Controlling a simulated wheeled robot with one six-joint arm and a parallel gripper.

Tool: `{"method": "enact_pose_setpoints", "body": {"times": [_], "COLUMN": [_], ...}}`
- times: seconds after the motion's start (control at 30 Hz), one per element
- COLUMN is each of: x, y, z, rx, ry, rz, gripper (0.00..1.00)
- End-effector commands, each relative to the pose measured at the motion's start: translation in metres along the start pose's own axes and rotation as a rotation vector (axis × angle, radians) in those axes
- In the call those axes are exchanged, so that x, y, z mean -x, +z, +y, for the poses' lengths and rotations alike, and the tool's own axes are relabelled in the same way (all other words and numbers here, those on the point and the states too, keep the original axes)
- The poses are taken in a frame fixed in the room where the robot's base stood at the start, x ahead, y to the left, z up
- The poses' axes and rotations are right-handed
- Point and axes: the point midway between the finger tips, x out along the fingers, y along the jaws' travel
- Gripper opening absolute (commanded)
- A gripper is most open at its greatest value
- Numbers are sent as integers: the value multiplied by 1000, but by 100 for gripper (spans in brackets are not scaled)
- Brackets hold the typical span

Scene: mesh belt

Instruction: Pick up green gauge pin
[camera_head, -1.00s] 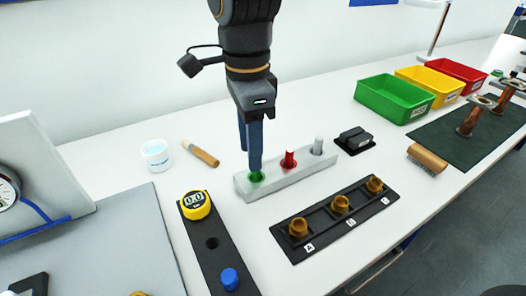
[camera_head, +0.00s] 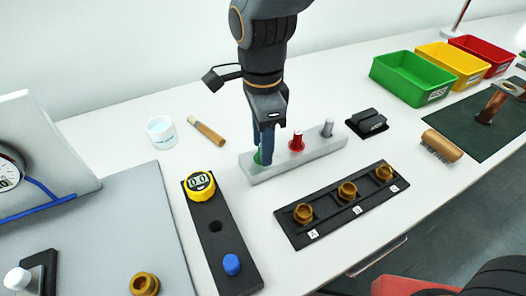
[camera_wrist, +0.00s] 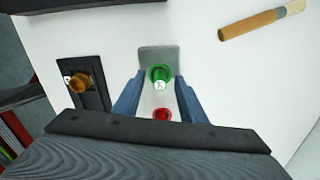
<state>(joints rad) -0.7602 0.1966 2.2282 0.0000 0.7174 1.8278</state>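The green gauge pin (camera_head: 257,157) stands in the left end of the light grey holder (camera_head: 289,168), mostly hidden behind my fingers. The wrist view shows the pin from above, with a green rim and a pale marked top (camera_wrist: 159,85). My gripper (camera_head: 263,161) points down over that end of the holder. In the wrist view, its blue fingers (camera_wrist: 160,76) are apart, one on each side of the green pin, with gaps visible beside it. A red pin (camera_head: 297,141) and a grey pin (camera_head: 327,128) stand in the same holder to the right.
A black plate with brass bushings (camera_head: 331,217) lies in front of the holder. A black strip with a yellow gauge (camera_head: 200,186) and a blue knob (camera_head: 231,264) lies to the left. A black block (camera_head: 367,122) stands right of the holder. A wooden-handled tool (camera_head: 207,131) lies behind.

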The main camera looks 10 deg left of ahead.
Motion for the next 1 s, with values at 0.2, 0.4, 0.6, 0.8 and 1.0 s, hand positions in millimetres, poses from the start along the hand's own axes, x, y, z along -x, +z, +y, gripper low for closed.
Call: {"method": "enact_pose_setpoints", "body": {"times": [0.2, 0.4, 0.6, 0.8, 1.0], "x": [-4, -4, -3, -1, 24], "y": [0, 0, 0, 0, 0], "z": [0, 0, 0, -1, -1], "rx": [1, 0, 0, 0, 1], "ry": [-1, -1, -1, -2, -6], "rz": [0, 0, 0, -1, -2], "gripper": [38, 16, 0, 0, 0]}}
